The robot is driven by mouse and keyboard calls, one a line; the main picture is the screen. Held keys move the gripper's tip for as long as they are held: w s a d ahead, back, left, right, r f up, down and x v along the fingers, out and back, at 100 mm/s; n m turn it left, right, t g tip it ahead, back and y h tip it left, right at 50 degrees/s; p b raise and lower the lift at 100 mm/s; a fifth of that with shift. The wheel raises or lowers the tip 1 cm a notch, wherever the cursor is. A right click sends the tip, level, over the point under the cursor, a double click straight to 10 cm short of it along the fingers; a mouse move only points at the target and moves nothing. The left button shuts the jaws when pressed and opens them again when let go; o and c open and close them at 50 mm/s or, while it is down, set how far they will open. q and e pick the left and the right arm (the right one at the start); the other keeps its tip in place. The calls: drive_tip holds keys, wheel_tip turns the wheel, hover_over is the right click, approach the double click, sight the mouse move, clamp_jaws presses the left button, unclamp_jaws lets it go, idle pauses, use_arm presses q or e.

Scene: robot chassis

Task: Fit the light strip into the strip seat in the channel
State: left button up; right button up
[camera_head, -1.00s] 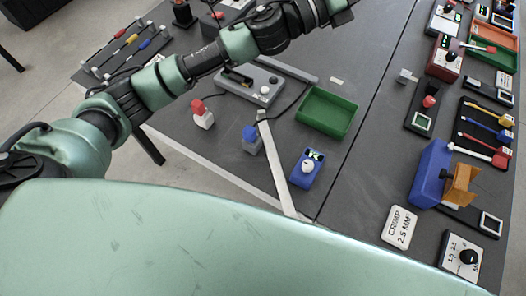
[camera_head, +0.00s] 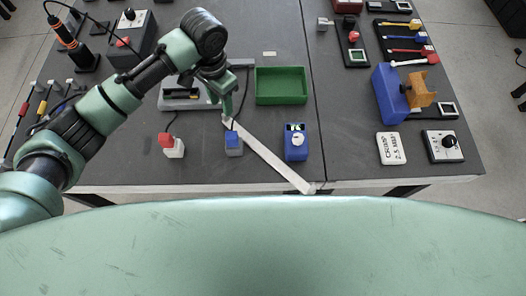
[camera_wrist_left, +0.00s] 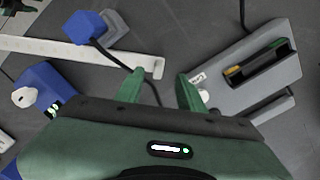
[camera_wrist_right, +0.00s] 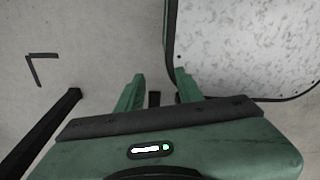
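A long white strip (camera_head: 265,153), seemingly the light strip, lies slantwise on the dark table, its near end at the front edge. My left gripper (camera_head: 228,115) points down by its far end. In the left wrist view the open fingers (camera_wrist_left: 159,92) have the strip's end (camera_wrist_left: 156,68) just ahead of the gap, not clearly between them. A grey housing (camera_head: 180,96) with a dark slot is partly behind my left arm; its slot shows in the left wrist view (camera_wrist_left: 258,64). I cannot tell which part is the channel's seat. My right gripper (camera_wrist_right: 158,92) is open and empty above the floor.
A blue-topped block (camera_head: 234,144) stands close to the strip's left, with a red-topped block (camera_head: 172,146) farther left. A blue device with a white knob (camera_head: 296,143) is right of the strip. A green tray (camera_head: 281,86) lies behind. A cable runs near the left gripper.

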use_arm(q)
drive_tip(key=f, duration=0.4)
drive_tip(key=f+p, duration=0.1)
drive_tip(key=f, duration=0.1)
drive_tip(key=shift+w+d, duration=0.1)
drive_tip(key=shift+d, duration=0.2)
clamp_jaws()
